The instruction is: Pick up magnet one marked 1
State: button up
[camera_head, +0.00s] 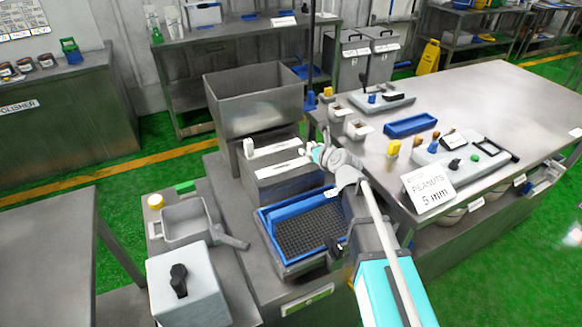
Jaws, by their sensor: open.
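My gripper (317,151) is at the end of my arm in the middle of the view, small and partly hidden by its own wrist. It is open, with nothing seen in it. It is close to the right end of two grey block-like parts with white label strips, a rear one (262,143) and a front one (262,187), below a metal hopper. Whether it touches them I cannot tell. Their label print is too small to read, so I cannot tell which, if either, is magnet one marked 1.
The metal hopper (255,105) stands behind the blocks. A blue tray with a dark grid (268,222) lies in front. A steel table (500,100) with small tools, a blue tray (410,125) and a "PEANUTS 5 mm" sign (430,187) is at right.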

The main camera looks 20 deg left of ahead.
aim_at(312, 144)
grip_shut()
dwell(0.4)
jog(key=shift+r, duration=0.15)
notch_tip(312, 144, up, 3)
jog(key=p, duration=0.3)
jog(key=a+r+p+v, duration=0.2)
jog(key=p+v, duration=0.8)
jog(key=v, duration=0.6)
jog(key=shift+s+r, duration=0.4)
jog(key=shift+r, duration=0.3)
jog(key=shift+d, duration=0.1)
